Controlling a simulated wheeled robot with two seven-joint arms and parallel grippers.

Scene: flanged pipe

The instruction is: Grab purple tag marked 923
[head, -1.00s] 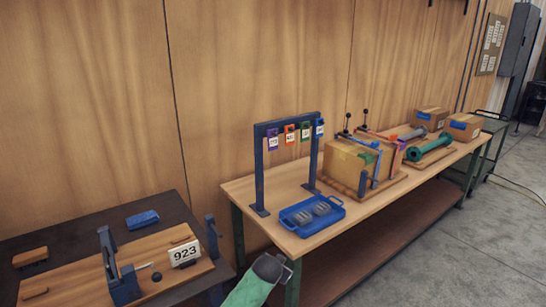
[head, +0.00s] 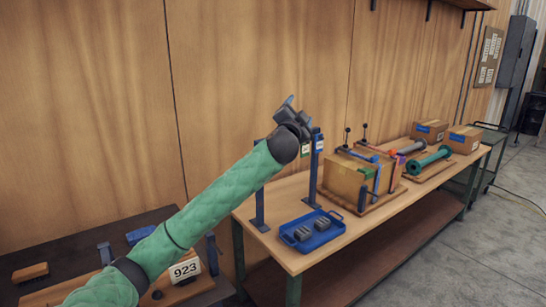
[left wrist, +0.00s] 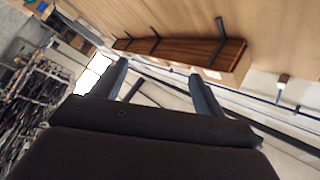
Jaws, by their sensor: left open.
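My left gripper (head: 290,106) is raised in front of the tag rack (head: 314,170), its jaws up near the rack's top bar. It is open and empty; its fingers also show apart in the left wrist view (left wrist: 158,80), with no tag between them. The gripper and my green-sleeved forearm hide the purple tag and the orange one. A white plate marked 923 (head: 184,269) stands on the left bench. My right gripper is not seen.
A blue tray (head: 290,239) with grey parts sits before the rack. A cardboard box (head: 346,180) with clamps stands to its right, a green flanged pipe (head: 430,158) beyond. The left wrist view shows a wooden shelf (left wrist: 190,51).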

